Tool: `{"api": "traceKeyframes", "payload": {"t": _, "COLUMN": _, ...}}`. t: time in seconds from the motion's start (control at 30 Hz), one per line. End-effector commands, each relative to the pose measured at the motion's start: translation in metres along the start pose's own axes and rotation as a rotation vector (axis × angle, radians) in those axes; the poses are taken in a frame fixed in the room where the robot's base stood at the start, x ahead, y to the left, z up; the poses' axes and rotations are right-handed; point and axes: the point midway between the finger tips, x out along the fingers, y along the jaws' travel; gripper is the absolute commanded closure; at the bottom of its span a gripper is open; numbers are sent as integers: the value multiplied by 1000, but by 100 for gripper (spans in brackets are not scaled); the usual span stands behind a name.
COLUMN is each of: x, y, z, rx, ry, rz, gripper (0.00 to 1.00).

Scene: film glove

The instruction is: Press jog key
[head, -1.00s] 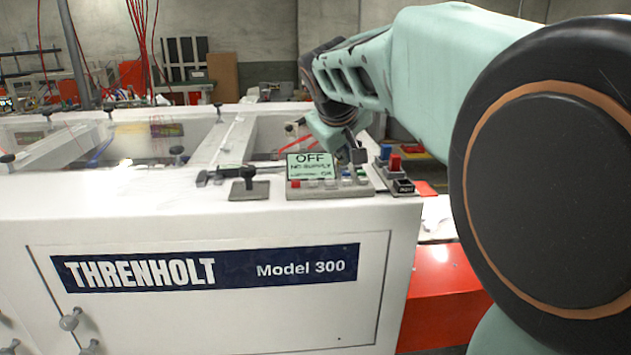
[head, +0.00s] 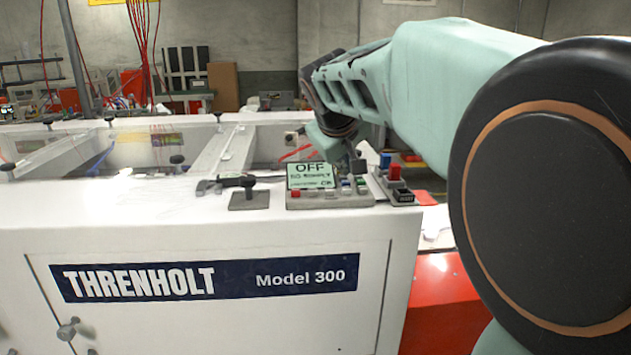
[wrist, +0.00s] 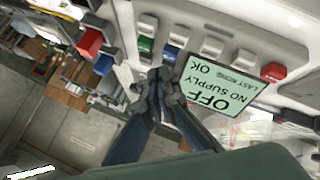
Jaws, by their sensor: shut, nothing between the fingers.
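The control panel (head: 330,202) sits on the white machine top, with a small screen (head: 309,175) reading OFF, NO SUPPLY. I cannot read any key label, so I cannot tell which is the jog key. My gripper (head: 358,167) is shut and empty, pointing down over the panel's right part. In the wrist view its fingertips (wrist: 163,76) are close to the green and blue keys; contact cannot be told.
A box with a red button (head: 395,172) and a blue part stands just right of the panel. A black knob (head: 249,184) on a plate and a caliper-like tool (head: 208,186) lie to the left. The white machine top (head: 120,205) is clear at the front left.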

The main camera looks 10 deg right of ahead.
Motion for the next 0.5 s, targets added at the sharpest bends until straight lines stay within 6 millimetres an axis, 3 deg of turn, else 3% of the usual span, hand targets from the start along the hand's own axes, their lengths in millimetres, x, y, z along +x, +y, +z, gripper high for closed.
{"api": "traceKeyframes", "payload": {"t": 0.5, "x": 4, "y": -2, "z": 3, "rx": 1, "ry": -1, "rz": 1, "gripper": 100}}
